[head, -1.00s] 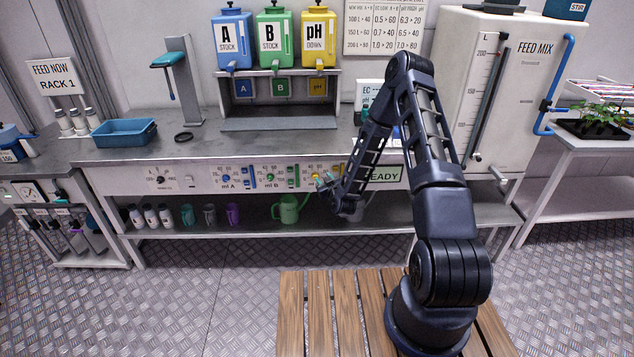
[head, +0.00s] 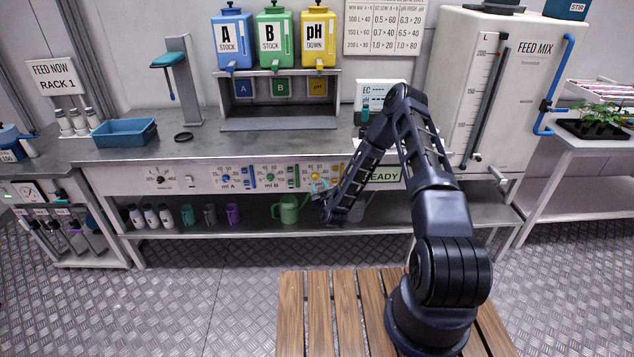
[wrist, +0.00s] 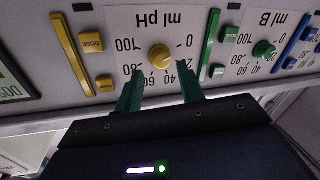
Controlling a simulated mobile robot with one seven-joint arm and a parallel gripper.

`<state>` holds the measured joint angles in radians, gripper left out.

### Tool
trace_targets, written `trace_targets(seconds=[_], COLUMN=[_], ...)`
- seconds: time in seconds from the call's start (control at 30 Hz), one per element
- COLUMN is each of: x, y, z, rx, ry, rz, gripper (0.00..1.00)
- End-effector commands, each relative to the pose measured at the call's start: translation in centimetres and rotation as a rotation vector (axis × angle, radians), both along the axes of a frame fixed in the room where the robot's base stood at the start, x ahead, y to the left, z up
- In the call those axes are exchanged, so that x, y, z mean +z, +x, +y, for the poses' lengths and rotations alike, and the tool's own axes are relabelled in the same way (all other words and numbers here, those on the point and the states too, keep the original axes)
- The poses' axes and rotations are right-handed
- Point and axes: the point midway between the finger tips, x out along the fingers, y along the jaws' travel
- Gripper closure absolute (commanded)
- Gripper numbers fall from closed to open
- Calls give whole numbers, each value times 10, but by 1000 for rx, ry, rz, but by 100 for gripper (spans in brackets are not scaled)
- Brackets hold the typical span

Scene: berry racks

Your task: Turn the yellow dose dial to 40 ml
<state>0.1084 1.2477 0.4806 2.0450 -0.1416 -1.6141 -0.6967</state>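The yellow dose dial (wrist: 160,57) is a round knob on the white "ml pH" panel, which appears upside down in the wrist view. Its scale runs from 0 to 100; the numbers near my fingers are partly covered. I cannot tell clearly where its pointer stands. In the head view the dial (head: 315,176) shows just above my fingertips. My gripper (wrist: 160,88) is open, its two green fingers apart and empty, short of the dial with the knob lying between their lines. In the head view my gripper (head: 320,189) is at the front of the panel.
A yellow slider (wrist: 72,55) with yellow dose buttons and a green slider (wrist: 209,45) flank the dial. The green dial (wrist: 263,50) of the B panel is beside it. A green watering can (head: 288,209) stands on the shelf below. The bench edge runs above the panels.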

Motion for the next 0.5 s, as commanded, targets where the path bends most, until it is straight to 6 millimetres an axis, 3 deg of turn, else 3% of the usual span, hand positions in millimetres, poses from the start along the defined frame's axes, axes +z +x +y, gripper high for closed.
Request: trace_targets(seconds=[0.2, 0.5], x=[0, 0], y=[29, 42], z=[6, 9], rx=[0, 0], ry=[1, 1], rz=[-1, 0], gripper=[62, 62])
